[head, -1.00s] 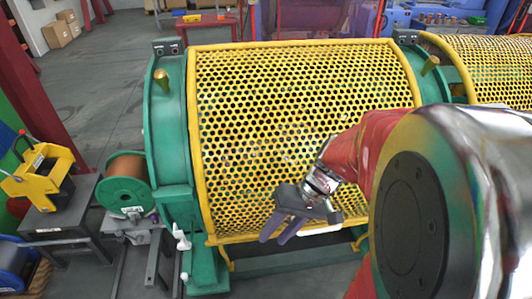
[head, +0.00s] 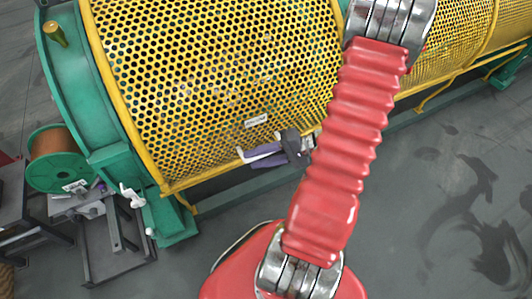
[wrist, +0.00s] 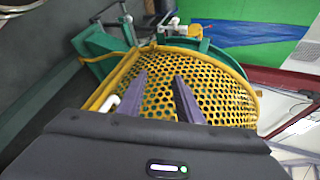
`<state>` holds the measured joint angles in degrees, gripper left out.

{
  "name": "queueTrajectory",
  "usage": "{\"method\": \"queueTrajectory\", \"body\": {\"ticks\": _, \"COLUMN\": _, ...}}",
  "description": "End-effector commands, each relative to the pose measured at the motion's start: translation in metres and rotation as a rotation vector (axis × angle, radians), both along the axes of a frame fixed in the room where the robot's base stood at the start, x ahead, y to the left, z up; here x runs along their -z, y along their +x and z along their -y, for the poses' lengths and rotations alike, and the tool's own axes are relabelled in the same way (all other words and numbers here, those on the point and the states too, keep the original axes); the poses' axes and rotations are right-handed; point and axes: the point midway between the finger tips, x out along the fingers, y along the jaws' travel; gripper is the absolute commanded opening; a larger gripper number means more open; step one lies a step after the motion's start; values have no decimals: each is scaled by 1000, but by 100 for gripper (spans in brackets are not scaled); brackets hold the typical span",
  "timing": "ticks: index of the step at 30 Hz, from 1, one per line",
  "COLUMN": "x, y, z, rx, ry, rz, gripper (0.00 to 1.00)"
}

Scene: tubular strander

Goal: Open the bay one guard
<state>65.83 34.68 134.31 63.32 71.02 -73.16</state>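The bay one guard (head: 210,80) is a curved yellow perforated cover. It lies down over the green-framed bay, its lower edge along the yellow bottom rail. In the wrist view the guard (wrist: 205,95) spreads beyond my fingers. My gripper (head: 256,158) is at the guard's lower edge, its dark purple fingers pointing left. In the wrist view my gripper (wrist: 160,92) has its fingers spread apart. A white handle (head: 247,156) shows beside the fingers; its end also shows left of them in the wrist view (wrist: 110,103). I cannot tell whether the handle lies between the fingers.
A copper-coloured spool with a green flange (head: 58,170) and a dark metal stand (head: 115,250) are at the left. A white lever (head: 131,195) sticks out by the green end frame (head: 75,85). Another yellow guard (head: 440,60) continues at right. The lower right floor is clear.

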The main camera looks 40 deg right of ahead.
Motion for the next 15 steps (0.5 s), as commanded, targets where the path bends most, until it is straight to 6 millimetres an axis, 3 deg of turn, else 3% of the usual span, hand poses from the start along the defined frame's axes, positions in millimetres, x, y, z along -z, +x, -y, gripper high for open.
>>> {"method": "queueTrajectory", "body": {"ticks": 15, "x": 85, "y": -42, "z": 87, "rx": 503, "ry": 93, "rz": 180, "gripper": 33}}
